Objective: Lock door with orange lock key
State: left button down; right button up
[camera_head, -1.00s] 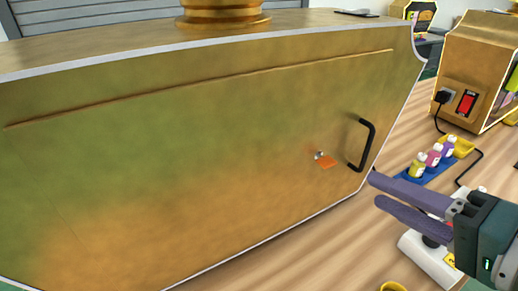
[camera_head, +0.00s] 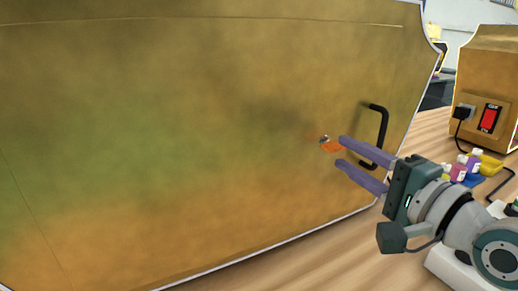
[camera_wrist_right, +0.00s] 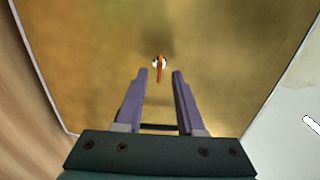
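The brass-coloured door panel (camera_head: 180,120) fills most of the head view and looks closed. A small orange key (camera_head: 331,145) sits in a silver lock on it, left of the black handle (camera_head: 383,130). My right gripper (camera_head: 340,152) is open, its purple fingers pointing at the key, with the tips close to it. In the right wrist view the key (camera_wrist_right: 159,72) stands upright between and just beyond the open fingertips (camera_wrist_right: 160,74). It appears not gripped. My left gripper is not in view.
A brass box (camera_head: 490,85) with a red switch (camera_head: 488,118) and a black plug stands at the right. Small bottles (camera_head: 473,163) and a yellow tray-like piece (camera_head: 490,165) lie behind my right wrist. Wooden table (camera_head: 330,245) shows below the door.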

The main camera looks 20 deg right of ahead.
aim_at(331, 146)
jog(key=shift+w+a, duration=0.1)
jog(key=shift+w, duration=1.25)
jog(key=shift+c, duration=0.2)
grip_shut()
